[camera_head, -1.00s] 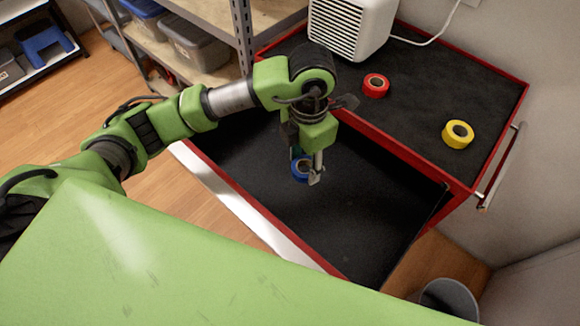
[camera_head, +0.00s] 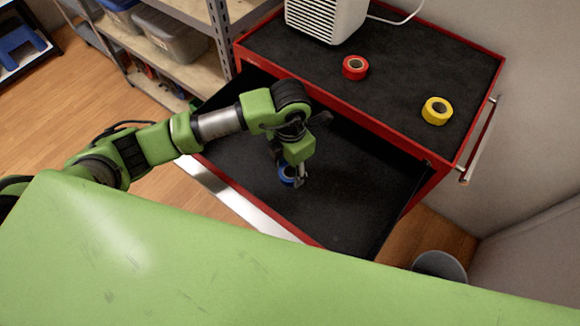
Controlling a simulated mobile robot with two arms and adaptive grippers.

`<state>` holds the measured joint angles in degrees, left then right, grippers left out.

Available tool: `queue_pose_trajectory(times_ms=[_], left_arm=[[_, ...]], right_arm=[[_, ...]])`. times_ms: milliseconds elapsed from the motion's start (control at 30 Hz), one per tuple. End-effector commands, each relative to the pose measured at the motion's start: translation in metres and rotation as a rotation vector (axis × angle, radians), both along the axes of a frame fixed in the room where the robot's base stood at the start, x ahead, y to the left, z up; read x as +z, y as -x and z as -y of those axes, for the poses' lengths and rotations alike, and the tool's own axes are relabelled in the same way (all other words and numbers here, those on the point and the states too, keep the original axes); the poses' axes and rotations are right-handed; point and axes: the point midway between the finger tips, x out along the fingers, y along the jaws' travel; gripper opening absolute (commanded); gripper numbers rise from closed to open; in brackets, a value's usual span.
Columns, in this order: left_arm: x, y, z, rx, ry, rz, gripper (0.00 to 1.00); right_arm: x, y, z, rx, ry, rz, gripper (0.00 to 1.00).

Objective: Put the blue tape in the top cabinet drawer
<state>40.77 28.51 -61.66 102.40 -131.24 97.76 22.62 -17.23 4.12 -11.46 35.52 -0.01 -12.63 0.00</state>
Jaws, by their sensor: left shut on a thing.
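The blue tape (camera_head: 287,174) is a small blue roll in my left gripper (camera_head: 294,180). The gripper is shut on it and points down inside the open top drawer (camera_head: 345,205). The drawer is black inside and is pulled out from the red cabinet (camera_head: 452,168). The tape is low over the drawer floor; I cannot tell whether it touches. My gripper partly hides the tape. My right gripper does not show.
A red tape (camera_head: 355,68) and a yellow tape (camera_head: 436,111) lie on the cabinet's black top, with a white device (camera_head: 327,18) behind. Metal shelving (camera_head: 185,50) stands at left. A grey bin (camera_head: 440,265) is at lower right. The drawer floor is otherwise bare.

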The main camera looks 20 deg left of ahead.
Motion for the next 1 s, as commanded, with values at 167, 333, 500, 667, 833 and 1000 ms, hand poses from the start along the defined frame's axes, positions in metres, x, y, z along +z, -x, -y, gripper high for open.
queue_pose_trajectory(times_ms=[167,333,500,667,833,1000], left_arm=[[-0.002,0.0,0.0,0.0,0.0,0.0,0.58],[-0.002,0.0,0.0,0.0,-0.001,-0.001,0.58],[0.001,0.0,0.0,0.001,0.0,0.0,0.58],[0.017,-0.002,0.0,0.0,0.001,0.005,0.58],[0.054,-0.002,0.0,-0.002,0.002,0.007,0.58],[0.089,-0.001,0.0,-0.001,0.0,0.005,0.58]], right_arm=[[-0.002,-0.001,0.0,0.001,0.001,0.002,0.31],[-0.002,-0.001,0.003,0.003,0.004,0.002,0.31],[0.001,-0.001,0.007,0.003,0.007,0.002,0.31],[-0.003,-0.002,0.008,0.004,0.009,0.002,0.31],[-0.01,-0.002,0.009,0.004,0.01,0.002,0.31],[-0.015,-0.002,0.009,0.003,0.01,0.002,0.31]])
